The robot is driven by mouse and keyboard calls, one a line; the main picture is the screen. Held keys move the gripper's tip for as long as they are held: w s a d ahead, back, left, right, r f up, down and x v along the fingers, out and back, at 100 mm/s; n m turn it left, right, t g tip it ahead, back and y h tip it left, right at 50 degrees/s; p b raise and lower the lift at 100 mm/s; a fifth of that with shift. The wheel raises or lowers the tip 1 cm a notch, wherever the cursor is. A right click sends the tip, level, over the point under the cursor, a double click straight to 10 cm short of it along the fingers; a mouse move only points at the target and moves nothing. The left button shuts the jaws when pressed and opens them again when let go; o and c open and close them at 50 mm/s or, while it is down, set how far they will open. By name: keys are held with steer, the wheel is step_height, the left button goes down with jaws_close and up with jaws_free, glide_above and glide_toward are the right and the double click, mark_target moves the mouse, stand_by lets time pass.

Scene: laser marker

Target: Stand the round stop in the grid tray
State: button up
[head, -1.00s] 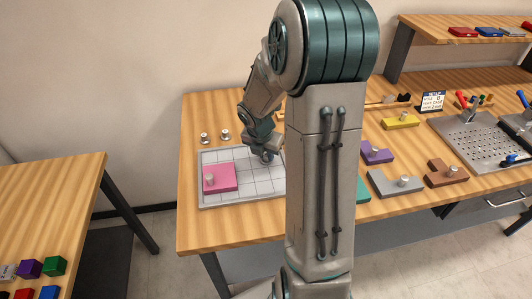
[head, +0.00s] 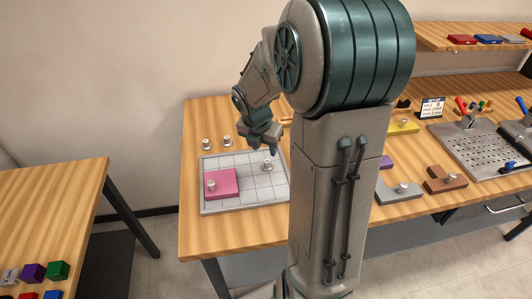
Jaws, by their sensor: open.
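The grid tray (head: 245,205) is a pale, flat tray marked in squares, on the left part of the wooden table. A small silver round stop (head: 267,166) stands upright in its back right part. A pink block with a silver knob (head: 225,190) sits in the tray's left part. My gripper (head: 262,147) is open and empty, a little above the round stop and apart from it. Two more small silver round pieces, one on the left (head: 206,143) and one on the right (head: 227,141), stand on the table behind the tray. My arm hides the tray's right edge.
Grey (head: 400,195), brown (head: 447,180) and yellow (head: 404,127) blocks lie right of my arm, with a purple one partly hidden. A perforated metal plate (head: 480,150) is farther right. A second table (head: 45,200) with coloured cubes stands at the left.

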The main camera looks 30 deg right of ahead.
steer(key=s+a+r+m+y, duration=0.1)
steer(key=s+a+r+m, duration=0.2)
steer(key=s+m, duration=0.3)
steer(key=s+a+r+m, duration=0.3)
steer(key=s+a+m, duration=0.2)
steer(key=m, duration=0.6)
steer(key=s+a+r+m+t+y, duration=0.1)
steer(key=s+a+r+m, duration=0.2)
steer(key=s+m, duration=0.4)
steer(key=shift+a+r+m+y, duration=0.25)
steer(key=shift+a+m, duration=0.2)
steer(key=shift+m, duration=0.35)
